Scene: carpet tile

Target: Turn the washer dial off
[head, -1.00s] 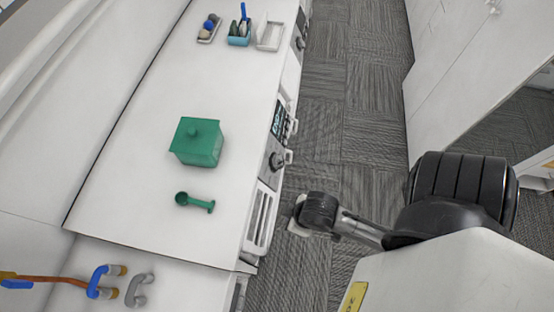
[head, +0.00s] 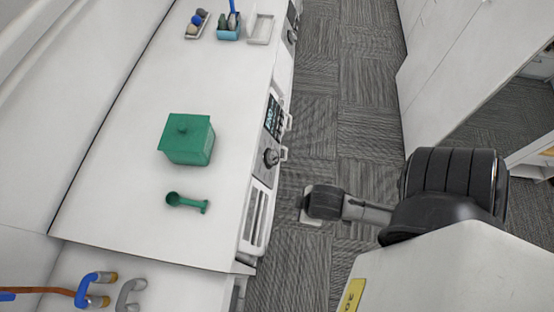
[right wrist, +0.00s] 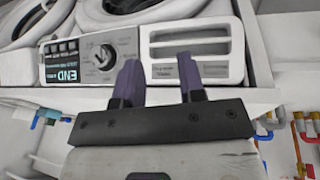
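The washer dial (head: 271,157) is a dark round knob on the machine's front panel in the head view. In the right wrist view the dial (right wrist: 103,57) sits on a grey panel beside a lit display (right wrist: 62,74) that reads END. My right gripper (right wrist: 161,82) is open and empty, with its two dark purple fingers apart. The dial shows just left of its left finger, and nothing shows the fingers touching it. In the head view my right gripper (head: 310,205) hangs over the floor, apart from the panel and mostly hidden by my wrist. My left gripper is not in view.
A green lidded box (head: 188,140) and a green scoop (head: 187,202) are on the white counter (head: 130,215). A caddy (head: 229,30) and trays stand at the far end. Blue-handled pipes (head: 92,288) are at lower left. Carpet floor (head: 310,120) is clear between counter and cabinets.

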